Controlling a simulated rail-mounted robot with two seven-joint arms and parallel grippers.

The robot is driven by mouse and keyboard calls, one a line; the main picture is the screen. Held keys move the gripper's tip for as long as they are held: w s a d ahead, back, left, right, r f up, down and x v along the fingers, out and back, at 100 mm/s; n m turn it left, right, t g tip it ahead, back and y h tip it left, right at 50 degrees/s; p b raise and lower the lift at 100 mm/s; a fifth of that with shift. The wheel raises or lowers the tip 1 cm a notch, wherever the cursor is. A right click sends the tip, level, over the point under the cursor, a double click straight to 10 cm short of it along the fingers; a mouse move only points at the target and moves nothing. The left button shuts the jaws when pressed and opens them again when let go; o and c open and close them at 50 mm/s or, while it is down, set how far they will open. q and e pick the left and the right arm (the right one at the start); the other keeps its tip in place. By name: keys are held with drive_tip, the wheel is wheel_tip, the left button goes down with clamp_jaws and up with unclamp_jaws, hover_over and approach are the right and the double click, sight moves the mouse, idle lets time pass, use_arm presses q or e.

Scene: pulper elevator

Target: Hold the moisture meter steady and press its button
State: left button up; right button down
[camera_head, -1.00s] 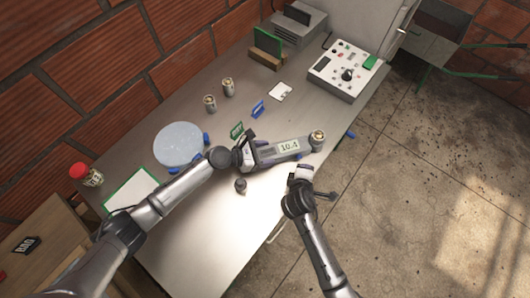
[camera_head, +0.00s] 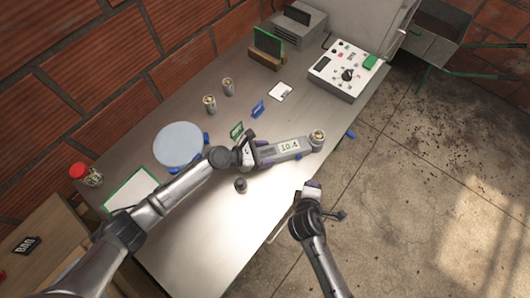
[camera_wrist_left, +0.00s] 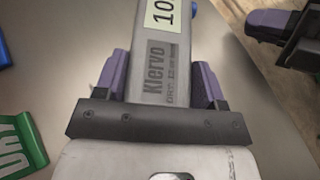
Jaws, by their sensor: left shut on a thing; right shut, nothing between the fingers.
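The moisture meter (camera_head: 289,147) is a long grey device with a pale display reading about 10.4; it lies across the front part of the table in the head view. My left gripper (camera_head: 254,153) is shut around its left end. In the left wrist view the purple fingers sit on both sides of the meter body (camera_wrist_left: 158,62), which bears the word Klervo. A round metal cup (camera_head: 318,136) is at the meter's far right end. I cannot make out the button. My right gripper (camera_head: 312,187) is shut and empty, apart from the meter, past the table's front edge.
A small dark knob-like object (camera_head: 240,185) stands in front. A round pale lid (camera_head: 178,145) is at left, a control box (camera_head: 343,71) at back right.

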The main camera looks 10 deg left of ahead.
use_arm(q)
drive_tip(key=o, duration=1.2)
drive_tip(key=v, duration=1.2)
drive_tip(key=shift+s, duration=0.1)
